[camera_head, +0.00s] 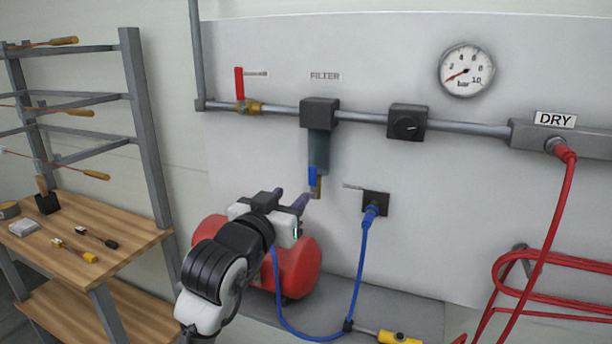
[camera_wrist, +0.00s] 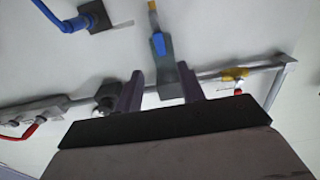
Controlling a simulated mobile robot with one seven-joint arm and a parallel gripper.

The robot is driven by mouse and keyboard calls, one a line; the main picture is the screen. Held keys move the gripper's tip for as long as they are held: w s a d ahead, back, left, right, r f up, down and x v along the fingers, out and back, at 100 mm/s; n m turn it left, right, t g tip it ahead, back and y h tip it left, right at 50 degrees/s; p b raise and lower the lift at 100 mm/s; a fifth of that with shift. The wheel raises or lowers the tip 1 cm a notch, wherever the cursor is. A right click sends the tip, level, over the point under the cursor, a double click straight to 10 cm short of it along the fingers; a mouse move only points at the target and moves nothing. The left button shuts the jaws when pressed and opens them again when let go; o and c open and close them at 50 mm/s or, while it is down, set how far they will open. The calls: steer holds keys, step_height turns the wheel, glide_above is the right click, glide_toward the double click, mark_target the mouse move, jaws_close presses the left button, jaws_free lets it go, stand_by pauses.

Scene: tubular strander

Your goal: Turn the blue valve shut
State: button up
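The blue valve (camera_head: 312,176) has a small upright blue lever beside a brass fitting (camera_head: 319,187), under the filter (camera_head: 318,145) on the wall panel. In the wrist view the blue lever (camera_wrist: 159,44) points along the filter body, with the brass end above it. My gripper (camera_head: 292,194) is open and empty, its two fingers apart, just left of and slightly below the lever in the head view. In the wrist view my gripper (camera_wrist: 160,69) has the lever ahead of its fingertips, roughly between them sideways. Contact cannot be told.
A red-handled valve (camera_head: 239,84) sits on the pipe above left. A blue hose (camera_head: 362,255) hangs from a wall socket right of the filter. A red tank (camera_head: 298,268) stands behind my arm. A wooden shelf bench (camera_head: 130,232) is at left, red hoses (camera_head: 560,215) at right.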

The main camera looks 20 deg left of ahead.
mark_target(312, 175)
steer(key=w+p, duration=0.1)
steer(key=w, duration=0.3)
steer(key=w+p, duration=0.2)
steer(key=w, duration=0.3)
steer(key=shift+w+d+r, duration=0.15)
steer(key=shift+w, duration=0.45)
jaws_close()
